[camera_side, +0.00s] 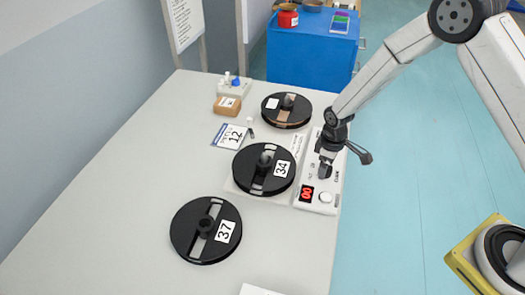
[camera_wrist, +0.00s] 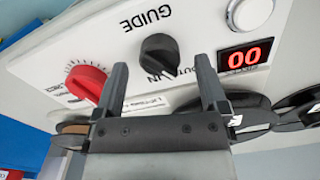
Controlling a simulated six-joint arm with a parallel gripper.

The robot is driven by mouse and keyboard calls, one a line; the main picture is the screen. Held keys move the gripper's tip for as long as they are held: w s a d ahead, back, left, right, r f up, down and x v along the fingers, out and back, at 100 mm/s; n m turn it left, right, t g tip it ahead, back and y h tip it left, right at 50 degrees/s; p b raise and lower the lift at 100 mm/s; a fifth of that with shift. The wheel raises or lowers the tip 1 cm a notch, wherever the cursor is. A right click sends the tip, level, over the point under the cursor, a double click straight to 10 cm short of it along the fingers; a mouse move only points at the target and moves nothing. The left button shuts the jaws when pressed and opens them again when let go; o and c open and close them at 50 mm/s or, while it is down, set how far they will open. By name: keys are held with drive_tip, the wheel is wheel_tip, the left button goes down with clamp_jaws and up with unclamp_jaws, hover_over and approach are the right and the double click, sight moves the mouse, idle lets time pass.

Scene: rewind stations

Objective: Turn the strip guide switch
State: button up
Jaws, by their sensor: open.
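The strip guide switch (camera_wrist: 160,54) is a black knob under the word GUIDE on the white control panel (camera_wrist: 100,45). In the wrist view it sits beyond and between my gripper's (camera_wrist: 160,82) two dark fingers. The fingers are spread apart with nothing between them. I cannot tell how far the knob is from the fingertips. In the side view my gripper (camera_side: 326,168) is over the panel (camera_side: 329,190), pointing down, and hides the knob there.
A red knob (camera_wrist: 86,82), a red 00 display (camera_wrist: 245,56) and a pale round button (camera_wrist: 250,14) flank the switch. Reels 34 (camera_side: 251,170), 37 (camera_side: 190,235) and another reel (camera_side: 286,108) lie left of the panel. A blue cabinet (camera_side: 312,55) stands behind.

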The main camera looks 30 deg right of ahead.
drive_tip(key=shift+f, duration=0.65)
clamp_jaws()
drive_tip(key=shift+m, duration=0.3)
drive_tip(key=m, duration=1.1)
drive_tip(key=shift+s, duration=0.1)
drive_tip(key=shift+m, duration=0.3)
